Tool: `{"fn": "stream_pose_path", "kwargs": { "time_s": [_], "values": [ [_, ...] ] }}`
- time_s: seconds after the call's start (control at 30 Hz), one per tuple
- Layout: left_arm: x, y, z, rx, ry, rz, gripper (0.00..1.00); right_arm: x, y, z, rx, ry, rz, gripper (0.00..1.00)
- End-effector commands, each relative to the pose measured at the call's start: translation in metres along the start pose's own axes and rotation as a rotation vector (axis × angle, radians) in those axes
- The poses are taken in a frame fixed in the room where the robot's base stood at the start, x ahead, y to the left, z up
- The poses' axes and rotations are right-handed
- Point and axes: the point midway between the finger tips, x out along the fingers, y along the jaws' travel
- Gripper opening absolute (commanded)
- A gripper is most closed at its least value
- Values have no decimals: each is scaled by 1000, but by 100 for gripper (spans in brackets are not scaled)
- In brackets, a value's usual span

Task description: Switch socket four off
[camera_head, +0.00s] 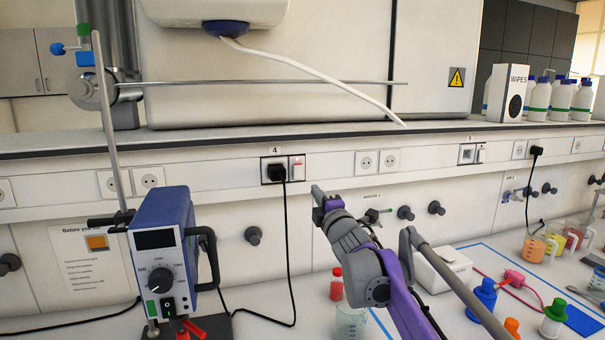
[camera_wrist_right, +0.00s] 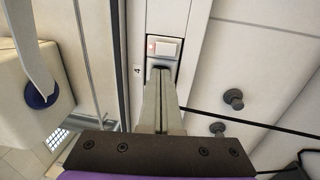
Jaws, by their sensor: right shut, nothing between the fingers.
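Socket four (camera_head: 275,171) is in the wall strip, under a label with a 4, with a black plug in it. Its rocker switch (camera_head: 297,168) sits at the right side of the unit, and a red light shows on it. In the right wrist view the switch (camera_wrist_right: 166,48) is white with the light lit at its left end. My right gripper (camera_head: 318,194) is shut and empty, just right of and below the switch in the head view. Its fingertips (camera_wrist_right: 159,78) hide part of the socket; whether they touch anything I cannot tell. My left gripper is not in view.
A blue power unit (camera_head: 165,245) stands at left on the bench. The plug's black cable (camera_head: 288,240) hangs down the wall. Wall knobs (camera_head: 405,212) stick out at right. Bottles and beakers crowd the bench at lower right. A shelf edge (camera_head: 230,143) runs above the sockets.

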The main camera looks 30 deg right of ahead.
Motion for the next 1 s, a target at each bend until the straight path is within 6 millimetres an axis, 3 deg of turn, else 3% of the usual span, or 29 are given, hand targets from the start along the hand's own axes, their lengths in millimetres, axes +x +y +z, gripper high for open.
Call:
{"fn": "stream_pose_path", "kwargs": {
  "time_s": [0.4,0.6,0.8,1.0],
  "values": [
    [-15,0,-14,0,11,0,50,81,2,0,1,0,1,0],
    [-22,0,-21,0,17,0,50,110,2,-1,1,1,1,0],
    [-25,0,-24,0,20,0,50,125,1,-1,0,0,0,0],
    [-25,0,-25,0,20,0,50,127,0,0,0,0,0,0]
  ]
}}
